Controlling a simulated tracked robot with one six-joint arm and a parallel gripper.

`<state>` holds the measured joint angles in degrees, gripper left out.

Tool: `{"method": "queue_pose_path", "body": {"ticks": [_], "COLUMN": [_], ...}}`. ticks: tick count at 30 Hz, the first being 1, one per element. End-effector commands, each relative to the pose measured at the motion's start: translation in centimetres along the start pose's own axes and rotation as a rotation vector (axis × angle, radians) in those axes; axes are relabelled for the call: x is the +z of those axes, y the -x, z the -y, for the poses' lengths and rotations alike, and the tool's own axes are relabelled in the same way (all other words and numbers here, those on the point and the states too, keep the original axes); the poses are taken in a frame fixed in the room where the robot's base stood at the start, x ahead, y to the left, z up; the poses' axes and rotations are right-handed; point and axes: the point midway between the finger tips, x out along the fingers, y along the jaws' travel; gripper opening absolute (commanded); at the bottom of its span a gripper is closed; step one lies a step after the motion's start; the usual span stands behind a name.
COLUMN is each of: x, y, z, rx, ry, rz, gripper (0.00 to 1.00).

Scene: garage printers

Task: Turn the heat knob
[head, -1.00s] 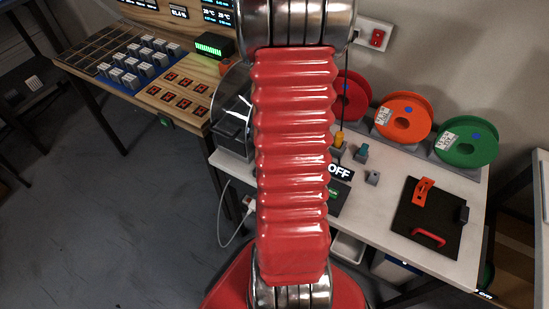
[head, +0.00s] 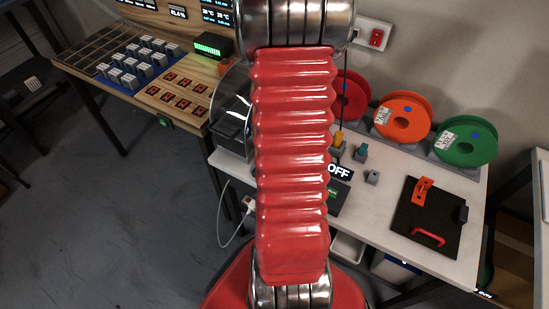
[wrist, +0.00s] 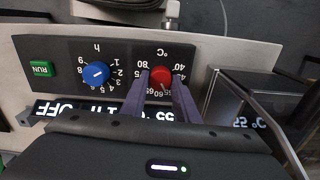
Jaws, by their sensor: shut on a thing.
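The heat knob is a red round knob (wrist: 161,77) on a dark panel with a °C scale, upside down in the wrist view. My gripper (wrist: 161,84) has its two purple-grey fingers on either side of the red knob and is shut on it. The fingers hide part of the scale around the knob. A blue knob (wrist: 96,73) marked h sits to the left on the same panel (wrist: 66,57). In the head view my red arm covers most of the panel, and my gripper does not show.
A green RUN button (wrist: 41,69) is left of the blue knob. A lit display strip (wrist: 75,110) reading OFF lies along the panel edge, partly hidden. Orange (head: 403,118) and green (head: 466,140) spools and a black plate (head: 428,222) stand on the white table (head: 380,222).

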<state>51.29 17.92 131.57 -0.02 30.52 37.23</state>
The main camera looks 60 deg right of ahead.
Motion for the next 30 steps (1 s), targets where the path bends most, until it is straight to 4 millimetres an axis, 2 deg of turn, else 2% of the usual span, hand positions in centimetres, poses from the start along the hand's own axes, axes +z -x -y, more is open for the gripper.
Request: {"method": "queue_pose_path", "body": {"ticks": [3,4,12,23,30], "x": [0.0,0.0,0.0,0.0,-0.1], "y": [0.1,0.1,0.0,0.4,2.5], "z": [0.1,0.1,0.1,0.1,0.1], "rx": [-0.002,-0.002,-0.001,-0.001,-0.003], "ry": [0.0,0.001,0.001,0.001,0.001], "rz": [-0.001,-0.001,0.0,-0.001,-0.003], "gripper": [0.05,0.28,0.46,0.46,0.46]}}
